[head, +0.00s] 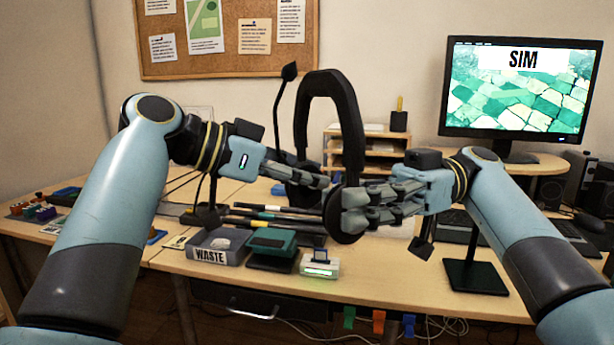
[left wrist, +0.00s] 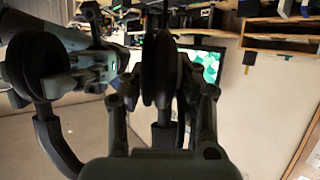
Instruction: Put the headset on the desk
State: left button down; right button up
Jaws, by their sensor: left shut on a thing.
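A black headset (head: 328,88) is held upright above the desk (head: 400,283), its band arching up and its boom microphone (head: 287,75) to the left. My left gripper (head: 322,182) is shut on the left ear cup. In the left wrist view, that ear cup (left wrist: 158,70) is between its fingers. My right gripper (head: 362,208) is at the right ear cup (head: 343,228), with its fingers partly over it. In the left wrist view the other cup (left wrist: 35,65) is beside my right gripper's fingers. Whether those fingers grip it is unclear.
A waste box (head: 210,254), a green-topped device (head: 272,242) and a small white device (head: 320,268) stand at the desk's front. A black stand (head: 475,277) is to the right. A monitor (head: 520,85) stands behind. The front middle of the desk has some bare room.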

jog(key=o, duration=0.5)
jog(key=shift+o, duration=0.2)
jog(key=shift+r, duration=0.1)
